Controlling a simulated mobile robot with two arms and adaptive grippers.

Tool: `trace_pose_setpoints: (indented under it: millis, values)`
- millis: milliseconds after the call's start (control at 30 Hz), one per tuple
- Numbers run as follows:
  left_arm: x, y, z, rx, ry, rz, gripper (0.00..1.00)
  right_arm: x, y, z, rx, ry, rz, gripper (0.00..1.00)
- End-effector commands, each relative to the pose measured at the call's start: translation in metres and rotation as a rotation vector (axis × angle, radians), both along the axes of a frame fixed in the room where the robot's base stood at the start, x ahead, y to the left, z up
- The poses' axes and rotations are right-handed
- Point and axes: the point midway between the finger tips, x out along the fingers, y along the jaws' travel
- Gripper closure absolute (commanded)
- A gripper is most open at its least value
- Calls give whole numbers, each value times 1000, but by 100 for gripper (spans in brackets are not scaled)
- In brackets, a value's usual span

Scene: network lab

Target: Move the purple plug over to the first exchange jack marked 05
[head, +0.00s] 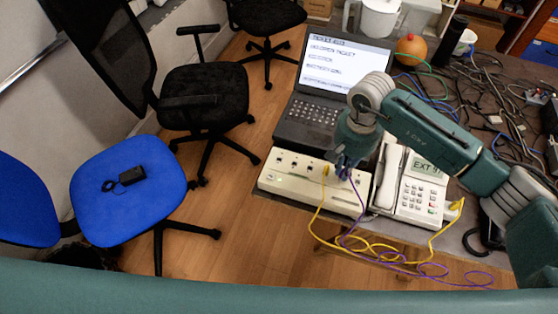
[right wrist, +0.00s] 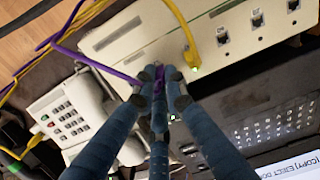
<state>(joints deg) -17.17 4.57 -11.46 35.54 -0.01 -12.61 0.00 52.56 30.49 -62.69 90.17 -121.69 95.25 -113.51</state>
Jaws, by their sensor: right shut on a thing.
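The exchange (head: 272,182) is a long cream box at the table's front edge, with a row of jacks along its top. My right gripper (head: 344,172) is over its right part. In the right wrist view the gripper's fingers (right wrist: 160,82) are shut on the purple plug (right wrist: 159,74), mostly hidden between them. The purple cable (right wrist: 105,68) runs from it. I cannot tell whether the plug is seated in a jack or held above one. A yellow plug (right wrist: 191,58) sits in a nearby jack. Several empty jacks (right wrist: 223,37) lie beyond it; their labels are unreadable. My left gripper is not in view.
A white desk phone (head: 421,190) showing "EXT 9" and a yellow plug (head: 457,204) stand right of the exchange. A laptop (head: 312,120) is behind it. Yellow cable (head: 320,222) and purple cable loop over the front edge. Tangled cables cover the table's right side.

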Motion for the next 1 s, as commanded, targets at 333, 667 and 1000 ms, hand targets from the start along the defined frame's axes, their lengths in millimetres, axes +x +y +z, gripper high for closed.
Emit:
trace_pose_setpoints:
  millis: [333,667,1000]
  values:
    - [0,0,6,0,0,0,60,0,0,15,-1,-1,1,100]
    - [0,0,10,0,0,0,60,0,0,28,-1,-1,1,100]
    - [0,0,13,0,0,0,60,0,0,36,-1,-1,0,100]
